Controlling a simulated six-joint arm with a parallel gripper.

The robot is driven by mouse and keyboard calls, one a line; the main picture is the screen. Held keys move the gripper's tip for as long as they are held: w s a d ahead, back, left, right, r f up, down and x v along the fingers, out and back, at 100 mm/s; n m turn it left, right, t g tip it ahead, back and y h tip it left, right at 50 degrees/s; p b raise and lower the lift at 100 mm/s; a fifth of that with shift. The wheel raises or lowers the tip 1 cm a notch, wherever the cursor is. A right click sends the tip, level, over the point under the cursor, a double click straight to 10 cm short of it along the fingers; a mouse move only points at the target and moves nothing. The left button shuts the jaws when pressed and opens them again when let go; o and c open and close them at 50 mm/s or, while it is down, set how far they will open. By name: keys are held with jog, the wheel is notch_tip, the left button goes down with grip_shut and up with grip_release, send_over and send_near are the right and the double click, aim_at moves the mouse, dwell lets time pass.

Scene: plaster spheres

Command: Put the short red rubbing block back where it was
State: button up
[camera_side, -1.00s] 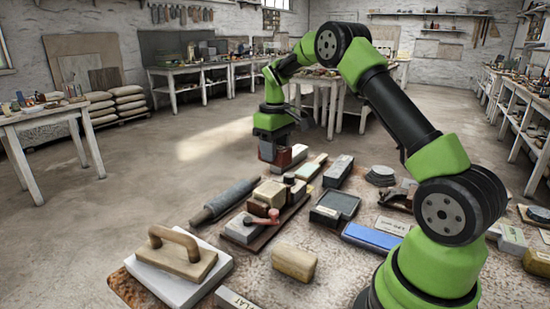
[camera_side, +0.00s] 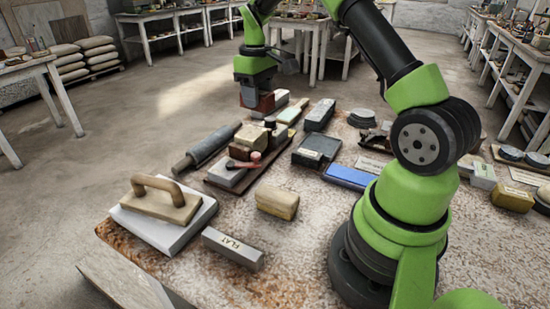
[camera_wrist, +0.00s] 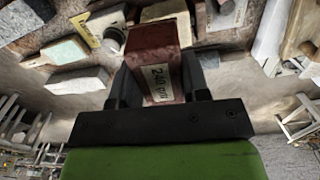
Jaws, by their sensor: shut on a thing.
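My gripper (camera_wrist: 160,82) is shut on the short red rubbing block (camera_wrist: 152,52), which has a pale label reading "240 grit". In the side view my gripper (camera_side: 258,98) points down at the far left edge of the worktable, and the red block (camera_side: 265,107) shows low between its fingers. Whether the block touches the table there cannot be told. A pale block (camera_side: 281,97) is just behind and right of it.
A wooden-handled float (camera_side: 165,205) is nearer the camera. Speckled tabletop (camera_side: 290,260) is bare in front.

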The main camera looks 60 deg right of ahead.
jog(key=s+a+f, duration=0.2)
jog(key=s+f, duration=0.1)
jog(key=s, duration=0.4)
jog(key=s+a+f, duration=0.3)
jog(key=s, duration=0.3)
send_over(298, 187)
jog(key=shift+n, duration=0.4)
notch_tip(298, 187, down, 5)
jog(key=shift+r, duration=0.15)
jog(key=shift+f, duration=2.35)
jog(key=shift+f, duration=0.15)
jog(key=o, duration=1)
